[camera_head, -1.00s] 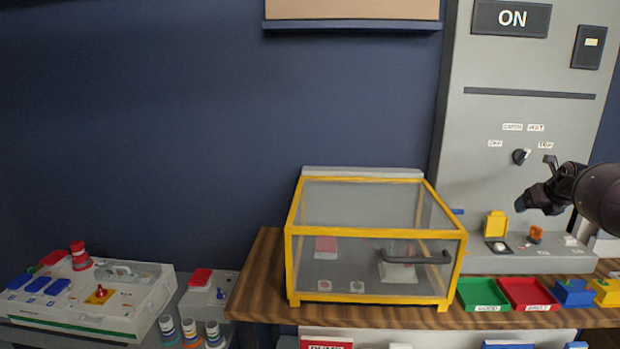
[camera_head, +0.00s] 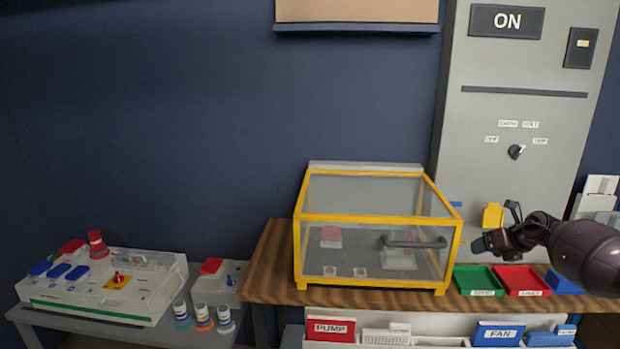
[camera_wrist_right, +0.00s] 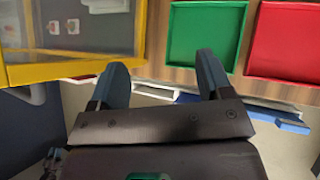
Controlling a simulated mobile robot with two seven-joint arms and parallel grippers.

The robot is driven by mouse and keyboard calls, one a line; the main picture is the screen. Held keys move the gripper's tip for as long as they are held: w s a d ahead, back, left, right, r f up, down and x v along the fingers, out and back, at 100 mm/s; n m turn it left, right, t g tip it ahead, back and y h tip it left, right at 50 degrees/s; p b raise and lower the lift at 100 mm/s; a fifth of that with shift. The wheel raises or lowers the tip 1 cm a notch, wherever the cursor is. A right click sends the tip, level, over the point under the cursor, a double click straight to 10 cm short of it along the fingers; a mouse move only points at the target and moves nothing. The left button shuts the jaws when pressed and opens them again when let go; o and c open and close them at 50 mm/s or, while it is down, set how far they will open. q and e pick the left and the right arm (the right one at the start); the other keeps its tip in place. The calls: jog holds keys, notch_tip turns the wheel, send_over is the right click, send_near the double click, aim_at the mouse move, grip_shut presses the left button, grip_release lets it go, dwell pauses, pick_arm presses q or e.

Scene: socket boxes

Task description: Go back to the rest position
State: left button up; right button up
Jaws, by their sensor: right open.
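My right gripper (camera_head: 482,243) comes in from the right in the head view, in front of the bench at the right side of the yellow-framed box. In the right wrist view its two fingers (camera_wrist_right: 158,80) are spread apart with nothing between them. They are over the bench's front edge, between the yellow frame and the green tray. My left gripper is not in view.
The clear yellow-framed box (camera_head: 375,289) stands shut on the wooden bench (camera_head: 265,270). Green (camera_head: 478,280) and red (camera_head: 520,279) trays lie right of it. A grey panel (camera_head: 520,120) rises behind. A white console (camera_head: 100,309) stands at left.

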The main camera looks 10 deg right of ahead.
jog(key=s+a+f+y, duration=0.3)
jog(key=s+a+f, duration=0.15)
jog(key=a, duration=0.45)
jog(key=s+a+r+t+y, duration=0.2)
jog(key=s+r+t, duration=0.1)
jog(key=s, duration=0.4)
jog(key=w+d+r+m+t+h, duration=0.4)
jog(key=r+m+t, duration=0.35)
jog(key=m, duration=0.45)
jog(key=s+d+f+m+g+h, duration=0.1)
jog(key=d+f+m+g+h, duration=0.25)
jog(key=d+m+h, duration=0.9)
jog(key=s+a+f+m+g+y, duration=0.1)
jog(key=s+a+f+m+y, duration=0.4)
jog(key=a+f, duration=0.6)
jog(key=s+a+f+g+y, duration=0.1)
jog(key=s+a+f+y, duration=0.2)
jog(key=s+a+f, duration=0.55)
jog(key=s+a+f+m+g, duration=0.1)
jog(key=s+a+f+m, duration=0.1)
jog(key=s+a, duration=0.6)
jog(key=s+a+f+m+g, duration=0.1)
jog(key=s+a+f, duration=0.3)
jog(key=s+a, duration=0.4)
jog(key=s+m+y, duration=0.1)
jog(key=s, duration=0.3)
jog(key=shift+a+f, duration=0.3)
jog(key=shift+a, duration=0.05)
